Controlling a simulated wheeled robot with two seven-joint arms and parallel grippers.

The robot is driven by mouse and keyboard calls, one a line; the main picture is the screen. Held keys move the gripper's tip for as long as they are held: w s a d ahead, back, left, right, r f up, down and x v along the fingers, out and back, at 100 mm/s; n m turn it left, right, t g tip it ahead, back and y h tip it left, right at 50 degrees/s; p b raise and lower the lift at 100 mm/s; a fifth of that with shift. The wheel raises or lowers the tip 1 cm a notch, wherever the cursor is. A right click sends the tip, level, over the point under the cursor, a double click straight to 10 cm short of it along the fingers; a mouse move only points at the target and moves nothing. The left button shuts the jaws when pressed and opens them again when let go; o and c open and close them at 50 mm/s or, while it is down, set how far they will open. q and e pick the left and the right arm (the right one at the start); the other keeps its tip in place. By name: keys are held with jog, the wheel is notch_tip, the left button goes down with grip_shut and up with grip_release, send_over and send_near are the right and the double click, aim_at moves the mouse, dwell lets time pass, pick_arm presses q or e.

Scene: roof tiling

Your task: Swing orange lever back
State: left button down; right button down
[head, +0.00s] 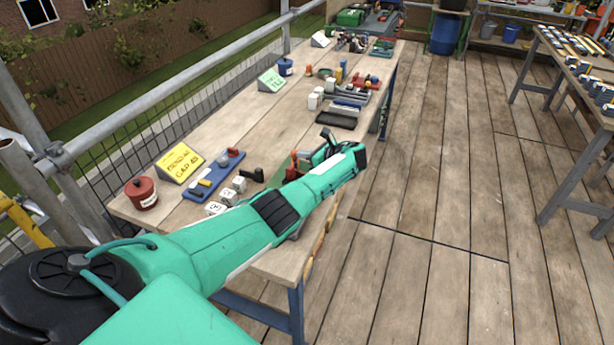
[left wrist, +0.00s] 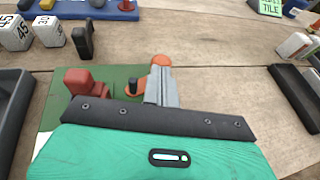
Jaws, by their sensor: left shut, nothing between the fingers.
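In the left wrist view, the orange lever's round knob (left wrist: 161,60) shows just beyond my left gripper's fingertips (left wrist: 162,78). More orange shows around a small black peg (left wrist: 133,88) to the left of the fingers. A red block (left wrist: 84,80) stands beside it on a green base plate (left wrist: 50,112). My left gripper is shut and empty, with its fingers over or against the lever; contact cannot be told. The fingers hide part of the lever. In the head view my left arm covers most of the fixture, leaving the red block (head: 292,167) partly visible. My right gripper is not in view.
White numbered cubes (head: 228,197), a black piece (head: 252,175) and a blue tray (head: 213,175) lie left of the fixture. A black tray (head: 337,120) lies beyond it. A red pot (head: 141,191) and a yellow card (head: 180,162) stand near the railing. The table middle is clear.

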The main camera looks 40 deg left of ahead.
pick_arm(q)
jog(key=shift+a, duration=0.2)
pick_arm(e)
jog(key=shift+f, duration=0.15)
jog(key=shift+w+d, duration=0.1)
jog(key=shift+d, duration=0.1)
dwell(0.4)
